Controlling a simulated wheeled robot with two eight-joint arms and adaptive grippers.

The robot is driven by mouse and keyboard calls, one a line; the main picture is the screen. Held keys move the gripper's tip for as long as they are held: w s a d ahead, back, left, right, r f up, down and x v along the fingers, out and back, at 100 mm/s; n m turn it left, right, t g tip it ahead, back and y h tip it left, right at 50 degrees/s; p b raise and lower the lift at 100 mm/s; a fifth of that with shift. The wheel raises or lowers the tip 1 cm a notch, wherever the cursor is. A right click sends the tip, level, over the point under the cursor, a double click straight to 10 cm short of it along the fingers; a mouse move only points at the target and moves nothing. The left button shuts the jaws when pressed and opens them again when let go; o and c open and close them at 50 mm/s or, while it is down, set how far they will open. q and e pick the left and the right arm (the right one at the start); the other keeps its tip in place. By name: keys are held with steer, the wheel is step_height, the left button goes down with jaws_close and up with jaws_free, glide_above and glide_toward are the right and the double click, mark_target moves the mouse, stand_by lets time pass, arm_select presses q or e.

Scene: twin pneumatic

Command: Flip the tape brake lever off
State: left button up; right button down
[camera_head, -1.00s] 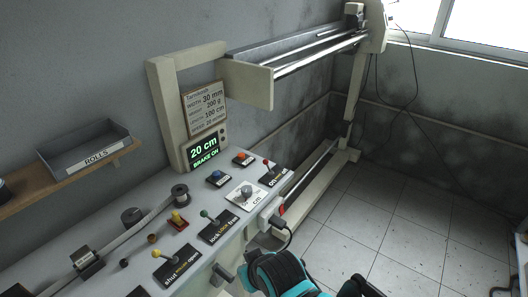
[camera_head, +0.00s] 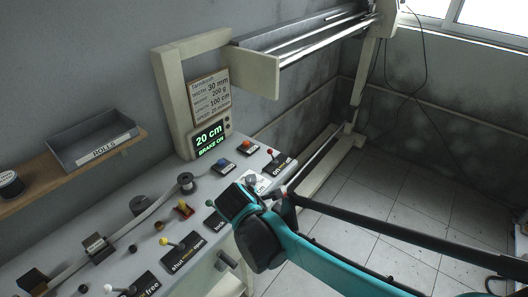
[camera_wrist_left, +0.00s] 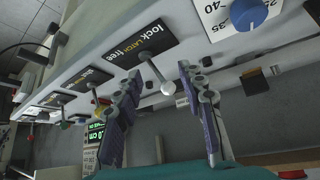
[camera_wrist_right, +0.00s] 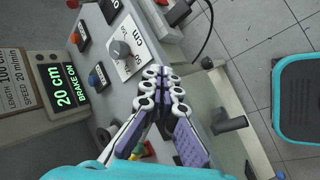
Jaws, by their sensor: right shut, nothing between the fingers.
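In the head view a red-tipped lever (camera_head: 270,153) stands at the console's far right end beside a black "on … off" label (camera_head: 284,163); its middle word is too small to read. The display (camera_head: 209,140) reads "20 cm BRAKE ON". My right gripper is shut and empty in the right wrist view (camera_wrist_right: 160,78), just short of a grey dial knob (camera_wrist_right: 120,48). In the head view my right arm hides its fingers. My left gripper (camera_wrist_left: 158,68) is open in the left wrist view, its fingers either side of a white-ball lever (camera_wrist_left: 167,87) on a "lock LATCH free" plate (camera_wrist_left: 142,42), not gripping it.
A green lever (camera_head: 209,203), a yellow lever (camera_head: 164,241), a blue button (camera_head: 222,162) and an orange button (camera_head: 248,145) crowd the console. A spool (camera_head: 187,183) and tape stand behind. A grey tray (camera_head: 92,145) sits on a shelf.

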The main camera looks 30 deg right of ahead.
arm_select(q)
step_height(320, 180, up, 4)
steer(key=p, duration=0.3)
steer(key=shift+r, duration=0.15)
arm_select(e)
steer(key=w+d+r+n+h, duration=0.2)
steer(key=w+n+h, duration=0.3)
steer(key=w+n, duration=0.6)
steer(key=shift+w+d+n+h, duration=0.25)
steer(key=shift+d+n+h, duration=0.2)
steer(key=shift+n, duration=0.15)
steer(key=shift+f, duration=0.1)
steer(key=b, duration=0.3)
glide_toward(272, 155)
step_height(272, 155, down, 4)
steer(key=shift+a+r, duration=0.1)
steer(key=shift+r, duration=0.05)
steer(key=shift+w+d+r+b, duration=0.15)
steer(key=shift+w+d+r, duration=0.3)
steer(key=shift+d, duration=0.3)
steer(key=shift+w+d+r+b, duration=0.15)
steer(key=shift+w+d+r, duration=0.1)
steer(key=shift+w+d, duration=0.45)
arm_select(q)
step_height(272, 155, down, 4)
arm_select(e)
steer(key=shift+s+d, duration=0.1)
steer(key=shift+d, duration=0.05)
steer(key=shift+r, duration=0.1)
